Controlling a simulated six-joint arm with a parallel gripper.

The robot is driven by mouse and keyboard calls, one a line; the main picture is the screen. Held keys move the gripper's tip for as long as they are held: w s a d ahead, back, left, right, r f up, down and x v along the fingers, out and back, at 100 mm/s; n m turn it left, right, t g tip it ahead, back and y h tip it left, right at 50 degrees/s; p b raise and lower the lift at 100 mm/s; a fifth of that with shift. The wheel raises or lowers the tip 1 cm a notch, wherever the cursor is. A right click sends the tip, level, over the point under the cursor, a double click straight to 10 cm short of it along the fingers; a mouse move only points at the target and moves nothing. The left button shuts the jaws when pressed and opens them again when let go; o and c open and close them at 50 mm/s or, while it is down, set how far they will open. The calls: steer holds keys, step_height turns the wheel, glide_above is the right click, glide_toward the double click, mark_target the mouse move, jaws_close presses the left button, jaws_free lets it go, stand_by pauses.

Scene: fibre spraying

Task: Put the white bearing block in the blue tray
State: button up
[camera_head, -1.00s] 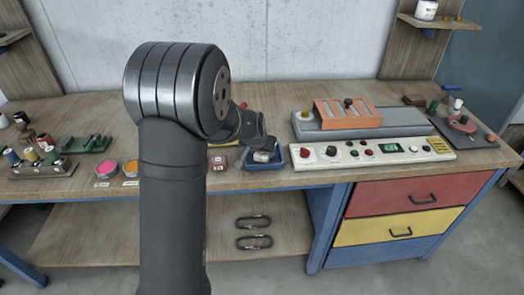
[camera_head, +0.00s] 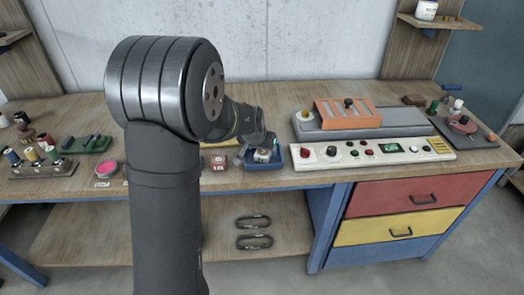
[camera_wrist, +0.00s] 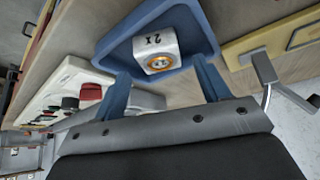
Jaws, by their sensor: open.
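The white bearing block (camera_wrist: 153,46) has a brass-coloured round bearing and dark markings on its face. It sits inside the blue tray (camera_wrist: 112,42), seen at the top of the wrist view. In the head view the block (camera_head: 263,156) shows small and partly covered inside the tray (camera_head: 277,164), at the table's front edge. My gripper (camera_wrist: 160,68) is open, with its two blue fingers apart on either side of the block in the picture. I see no finger closed on it. In the head view my gripper (camera_head: 256,146) is just above and behind the block, partly hiding it.
The white control panel (camera_head: 375,151) with knobs stands right of the tray, with an orange fixture (camera_head: 346,112) behind it. A pink pot (camera_head: 107,168) and several spools stand at the left. My arm hides part of the table.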

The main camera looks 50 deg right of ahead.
steer(key=v, duration=0.9)
steer(key=shift+r, duration=0.2)
steer(key=shift+s+f, duration=0.1)
steer(key=shift+f, duration=0.05)
steer(key=x, duration=1.1)
steer(key=shift+d+f, duration=0.15)
steer(key=shift+f, duration=0.2)
steer(key=shift+d+r, duration=0.1)
steer(key=shift+r, duration=0.9)
steer(key=shift+f, duration=0.1)
